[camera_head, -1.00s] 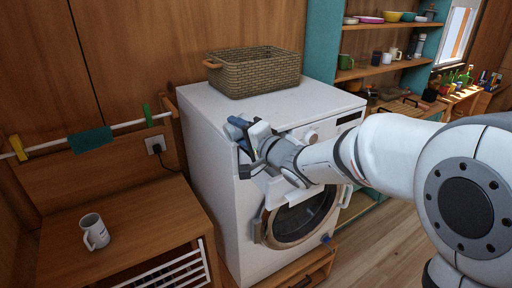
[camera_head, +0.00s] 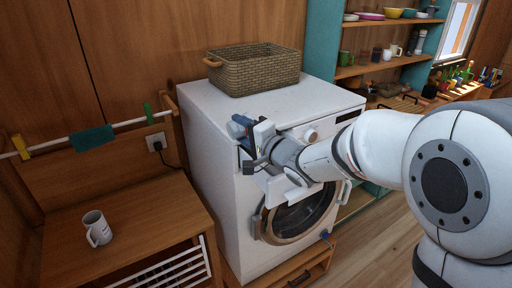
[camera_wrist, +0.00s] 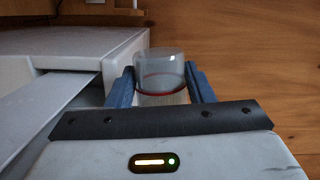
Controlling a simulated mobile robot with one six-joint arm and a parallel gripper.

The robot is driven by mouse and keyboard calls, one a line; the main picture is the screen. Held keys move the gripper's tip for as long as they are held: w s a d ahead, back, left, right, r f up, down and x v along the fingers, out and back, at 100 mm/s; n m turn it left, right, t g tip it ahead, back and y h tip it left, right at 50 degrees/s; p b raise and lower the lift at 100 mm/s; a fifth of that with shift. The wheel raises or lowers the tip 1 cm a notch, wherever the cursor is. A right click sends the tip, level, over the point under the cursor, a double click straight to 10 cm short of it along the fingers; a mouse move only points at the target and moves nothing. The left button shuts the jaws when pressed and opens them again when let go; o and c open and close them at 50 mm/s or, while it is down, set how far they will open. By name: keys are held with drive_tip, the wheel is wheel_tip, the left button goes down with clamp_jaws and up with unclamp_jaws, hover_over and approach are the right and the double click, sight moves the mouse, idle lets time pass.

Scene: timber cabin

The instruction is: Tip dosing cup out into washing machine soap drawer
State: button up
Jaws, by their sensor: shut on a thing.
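The dosing cup (camera_wrist: 162,76) is clear with a red line around it, and looks pale below the line. In the wrist view it stands roughly upright between the blue fingers of my gripper (camera_wrist: 162,88), which is shut on it. In the head view my gripper (camera_head: 243,127) is at the washing machine's (camera_head: 222,184) upper front left corner, and I cannot make out the cup there. The open soap drawer (camera_head: 281,189) juts from the machine's front, partly hidden below my wrist. A pale flat part at the left of the wrist view may be the drawer.
A wicker basket (camera_head: 254,71) stands on the machine's top. A white mug (camera_head: 97,228) is on the wooden cabinet (camera_head: 150,222) at left. A drying rail (camera_head: 125,124) with a teal cloth is on the wall. Shelves (camera_head: 375,68) with dishes stand behind at right.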

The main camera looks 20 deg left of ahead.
drive_tip(key=shift+w+d+f+m+p, duration=0.1)
drive_tip(key=shift+f+m+p, duration=0.25)
drive_tip(key=shift+m, duration=0.25)
idle(0.4)
